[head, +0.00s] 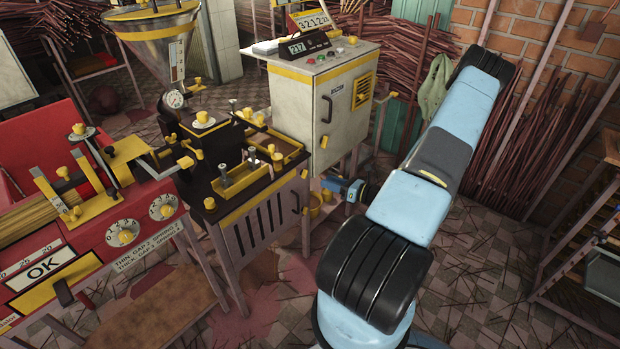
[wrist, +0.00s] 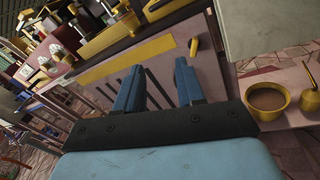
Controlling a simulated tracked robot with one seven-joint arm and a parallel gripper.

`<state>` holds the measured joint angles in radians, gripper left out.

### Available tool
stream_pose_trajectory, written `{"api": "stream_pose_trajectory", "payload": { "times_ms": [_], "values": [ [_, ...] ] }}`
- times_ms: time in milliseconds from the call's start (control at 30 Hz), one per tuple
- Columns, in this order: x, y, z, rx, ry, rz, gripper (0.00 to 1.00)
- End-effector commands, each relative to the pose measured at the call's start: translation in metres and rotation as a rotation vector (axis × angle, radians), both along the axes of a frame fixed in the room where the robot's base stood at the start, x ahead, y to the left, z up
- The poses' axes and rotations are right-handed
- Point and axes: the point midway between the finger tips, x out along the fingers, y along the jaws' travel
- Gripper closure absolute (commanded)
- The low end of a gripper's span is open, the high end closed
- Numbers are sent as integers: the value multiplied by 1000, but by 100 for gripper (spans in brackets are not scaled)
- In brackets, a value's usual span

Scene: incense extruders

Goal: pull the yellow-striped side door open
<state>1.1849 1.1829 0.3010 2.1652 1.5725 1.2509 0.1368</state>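The side door (head: 262,224) is the grey panel with dark vent slots and a yellow stripe on the middle machine. It looks shut in the head view. A dark curved handle (head: 296,203) is at its right edge. In the wrist view the door (wrist: 160,79) is ahead of my gripper (wrist: 159,66), partly hidden by the fingers. A short yellow piece (wrist: 193,47) stands out near the stripe's right end; I cannot tell if it is the handle. My gripper (head: 328,185) is open and empty, apart from the door, to its right in the head view.
A grey control cabinet (head: 322,115) stands behind the door's machine. A red machine (head: 105,225) is at left. A yellow bowl (wrist: 267,101) of brown stuff sits on a low shelf at right in the wrist view. Tiled floor (head: 275,315) in front is mostly clear.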

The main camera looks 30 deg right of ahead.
Motion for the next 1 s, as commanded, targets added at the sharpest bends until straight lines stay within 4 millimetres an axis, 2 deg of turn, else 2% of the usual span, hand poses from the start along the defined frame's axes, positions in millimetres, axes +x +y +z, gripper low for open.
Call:
{"api": "stream_pose_trajectory", "payload": {
  "times_ms": [33,200,300,467,667,1000],
  "values": [
    [-3,-6,-13,40,10,-48,62],
    [-10,-20,-41,130,32,-164,62],
    [-12,-24,-50,158,39,-202,62],
    [-10,-25,-54,171,42,-218,62],
    [12,-16,-53,171,42,-216,62],
    [69,5,-53,170,40,-215,62]
  ]
}}
